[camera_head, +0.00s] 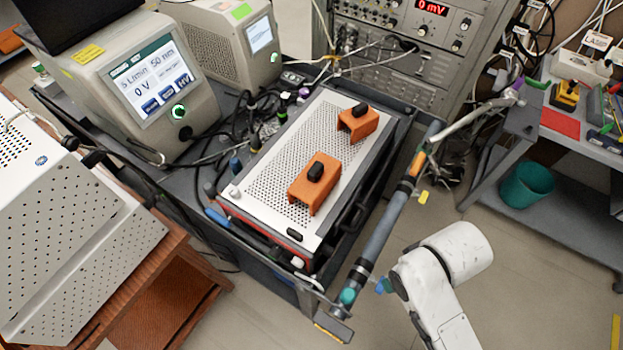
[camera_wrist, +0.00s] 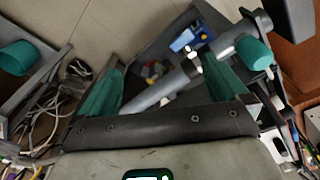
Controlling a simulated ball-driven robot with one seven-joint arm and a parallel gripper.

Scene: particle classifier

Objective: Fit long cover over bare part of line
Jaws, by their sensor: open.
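Two orange covers with black knobs sit on the perforated top of the cart unit in the head view: a longer one (camera_head: 315,183) nearer me and a shorter one (camera_head: 357,122) farther back. The line (camera_head: 385,235) is a grey tube running along the cart's right side, with an orange section (camera_head: 408,178) towards its far end and a teal piece (camera_head: 347,296) near its near end. My gripper (camera_wrist: 165,85) is open in the wrist view, its teal fingers apart and empty. Part of the grey line (camera_wrist: 170,88) shows beyond them. My fingers are not clear in the head view.
The perforated unit (camera_head: 262,200) has black knobs and cables at its left. Instruments with screens (camera_head: 150,85) stand at the back left, a rack (camera_head: 415,45) behind. A teal bin (camera_head: 527,185) is at right. Open floor lies between the cart and right shelf.

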